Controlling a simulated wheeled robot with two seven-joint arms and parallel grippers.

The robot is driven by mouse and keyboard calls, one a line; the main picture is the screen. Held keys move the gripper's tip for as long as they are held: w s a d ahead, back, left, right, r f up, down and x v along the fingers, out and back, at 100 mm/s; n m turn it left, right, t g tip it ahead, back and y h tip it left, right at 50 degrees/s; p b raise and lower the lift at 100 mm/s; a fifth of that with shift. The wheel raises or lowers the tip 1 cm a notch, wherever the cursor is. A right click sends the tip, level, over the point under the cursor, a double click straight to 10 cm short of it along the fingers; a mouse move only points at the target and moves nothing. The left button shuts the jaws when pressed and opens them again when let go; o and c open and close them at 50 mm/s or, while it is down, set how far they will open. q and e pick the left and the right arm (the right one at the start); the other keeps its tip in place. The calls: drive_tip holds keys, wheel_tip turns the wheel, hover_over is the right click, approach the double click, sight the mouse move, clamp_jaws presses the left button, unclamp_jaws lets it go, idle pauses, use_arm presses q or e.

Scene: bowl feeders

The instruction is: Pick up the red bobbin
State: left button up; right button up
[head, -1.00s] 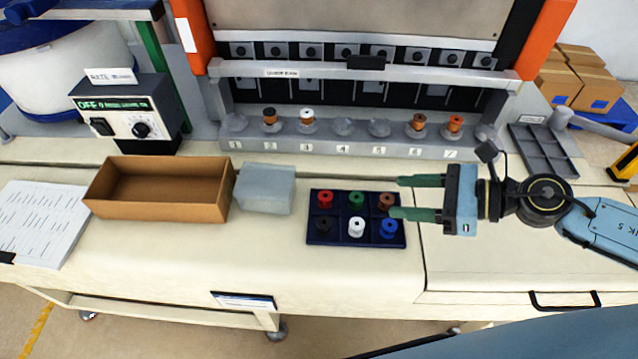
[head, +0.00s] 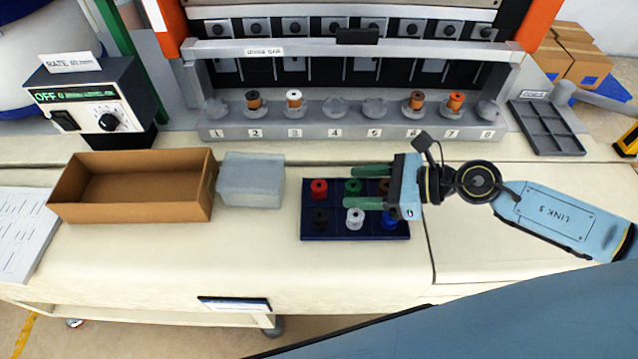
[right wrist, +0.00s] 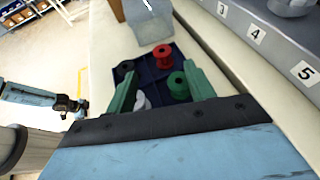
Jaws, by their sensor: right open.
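The red bobbin (head: 319,188) stands upright in the back left pocket of the dark blue tray (head: 335,237). In the right wrist view the red bobbin (right wrist: 163,54) shows ahead, beyond the fingertips. My right gripper (head: 353,187) is open and empty, its green fingers pointing left over the tray, to the right of the red bobbin and apart from it. The green bobbin (head: 353,186) is close to the fingers, and it shows between them in the right wrist view (right wrist: 178,84). The brown and blue bobbins are partly hidden by the gripper.
The black (head: 320,216) and white (head: 354,218) bobbins stand in the tray's front row. A translucent block-like box (head: 251,182) and an open cardboard box (head: 135,212) lie to the left. The numbered feeder rail (head: 355,131) runs behind. The table in front is clear.

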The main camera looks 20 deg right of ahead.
sight(324, 186)
drive_tip(key=shift+x, duration=1.15)
drive_tip(key=p+x, duration=0.1)
drive_tip(key=x, duration=0.3)
drive_tip(key=shift+w+d+r+p, duration=0.1)
drive_tip(key=shift+w+r+p, duration=0.1)
drive_tip(key=shift+p, duration=0.1)
drive_tip(key=shift+w+a+f, duration=0.25)
drive_tip(key=shift+a+f, duration=0.1)
drive_tip(key=shift+a, duration=0.05)
drive_tip(key=c, duration=1)
